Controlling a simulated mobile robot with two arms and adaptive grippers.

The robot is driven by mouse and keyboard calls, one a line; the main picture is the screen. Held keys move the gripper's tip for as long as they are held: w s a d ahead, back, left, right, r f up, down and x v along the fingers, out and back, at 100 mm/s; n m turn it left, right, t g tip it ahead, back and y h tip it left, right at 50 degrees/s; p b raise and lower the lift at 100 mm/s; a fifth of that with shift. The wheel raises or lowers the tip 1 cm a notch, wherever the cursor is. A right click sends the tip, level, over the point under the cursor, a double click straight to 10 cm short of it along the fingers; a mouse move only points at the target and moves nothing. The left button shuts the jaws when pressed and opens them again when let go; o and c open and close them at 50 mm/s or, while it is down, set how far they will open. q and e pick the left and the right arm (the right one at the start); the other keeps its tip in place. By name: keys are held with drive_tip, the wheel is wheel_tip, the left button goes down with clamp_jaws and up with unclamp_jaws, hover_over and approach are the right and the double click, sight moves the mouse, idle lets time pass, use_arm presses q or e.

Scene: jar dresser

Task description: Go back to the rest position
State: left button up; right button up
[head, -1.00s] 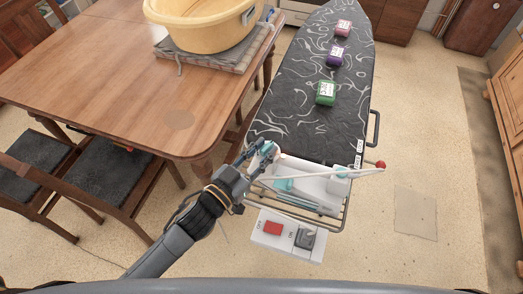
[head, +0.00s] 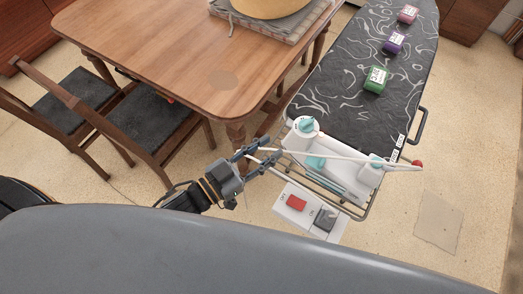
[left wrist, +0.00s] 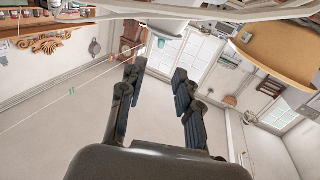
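My left gripper (head: 262,152) reaches in from the lower left in the head view, with its fingers spread and nothing between them. It is just left of a white device with teal parts (head: 300,142) at the near end of the ironing board. A teal-topped knob (head: 306,125) on the device is in plain sight, apart from the fingers. In the left wrist view the gripper (left wrist: 160,70) is also open and empty, facing walls and windows. My right gripper is in neither view.
The ironing board (head: 350,90) carries a green block (head: 375,80), a purple block (head: 393,43) and a red block (head: 408,14). A wooden table (head: 165,50) and chairs (head: 150,125) stand left. Floor at right is open.

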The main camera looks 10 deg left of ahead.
use_arm(q)
drive_tip(key=shift+s+a, duration=0.35)
drive_tip(key=shift+s, duration=0.1)
idle(0.3)
drive_tip(key=w+a+f+n+g+y, duration=0.1)
drive_tip(key=a+f+y, duration=0.25)
drive_tip(key=f, duration=0.65)
drive_tip(key=w+a+f+n+g+y, duration=0.15)
drive_tip(key=a+f, duration=0.25)
drive_tip(key=f, duration=0.6)
drive_tip(key=s+a+f+n+g+y, duration=0.1)
drive_tip(key=s+a+f+g+y, duration=0.2)
drive_tip(key=f, duration=0.5)
drive_tip(key=s+a+f+y, duration=0.1)
drive_tip(key=s+a+f, duration=0.25)
drive_tip(key=f, duration=0.55)
drive_tip(key=s+f+n+g+y, duration=0.1)
drive_tip(key=s+f+g, duration=0.3)
drive_tip(key=s+f, duration=0.3)
drive_tip(key=s+a+f+g+y+b, duration=0.1)
drive_tip(key=s+f+g, duration=0.2)
drive_tip(key=s+f, duration=0.5)
drive_tip(key=s, duration=0.9)
drive_tip(key=shift+a+f+n+g, duration=0.2)
drive_tip(key=shift+f+n+g, duration=0.1)
drive_tip(key=shift+n+g, duration=0.05)
